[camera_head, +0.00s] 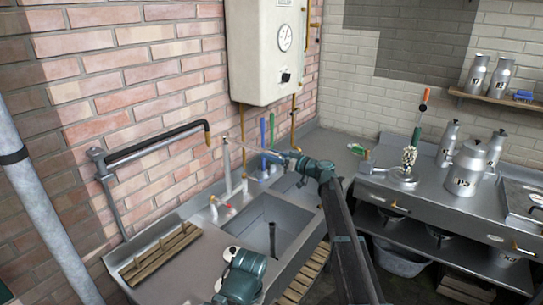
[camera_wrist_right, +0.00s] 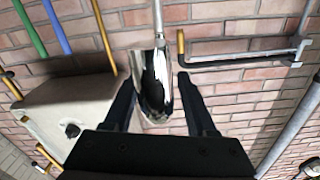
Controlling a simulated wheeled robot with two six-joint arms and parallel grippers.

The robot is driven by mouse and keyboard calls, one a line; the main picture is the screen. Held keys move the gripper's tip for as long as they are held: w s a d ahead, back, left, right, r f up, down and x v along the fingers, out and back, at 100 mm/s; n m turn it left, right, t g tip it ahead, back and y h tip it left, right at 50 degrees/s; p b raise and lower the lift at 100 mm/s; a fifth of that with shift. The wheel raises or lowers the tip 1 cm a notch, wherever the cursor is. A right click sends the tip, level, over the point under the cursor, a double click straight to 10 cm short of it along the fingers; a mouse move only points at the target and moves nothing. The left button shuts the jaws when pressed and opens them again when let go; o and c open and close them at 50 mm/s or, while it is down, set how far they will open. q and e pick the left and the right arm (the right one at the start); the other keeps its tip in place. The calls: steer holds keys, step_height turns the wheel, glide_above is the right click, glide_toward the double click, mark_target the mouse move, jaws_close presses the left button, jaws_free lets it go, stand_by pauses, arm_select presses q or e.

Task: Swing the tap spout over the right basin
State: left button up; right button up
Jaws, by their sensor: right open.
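The tap (camera_head: 227,165) is a pale upright pipe behind the sink, near the brick wall. Its thin spout (camera_head: 245,147) appears to run right from the top of the pipe towards my right gripper (camera_head: 270,154). I cannot tell which basin its end is above. In the right wrist view, a shiny chrome part, seemingly the spout (camera_wrist_right: 155,75), lies between the two open fingers of my right gripper (camera_wrist_right: 156,86), with a gap on each side. The left basin (camera_head: 265,230) is plain to see; the right basin (camera_head: 297,188) is partly hidden by my right arm. My left gripper is not visible.
A white wall boiler (camera_head: 265,50) hangs above the sink. A dark wall pipe (camera_head: 155,143) is at left. Blue and green upright rods (camera_head: 263,135) stand close behind my gripper. A wooden rack (camera_head: 160,253) lies on the left drainboard. Metal churns (camera_head: 470,168) stand on the right counter.

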jaws_close()
stand_by(1.4)
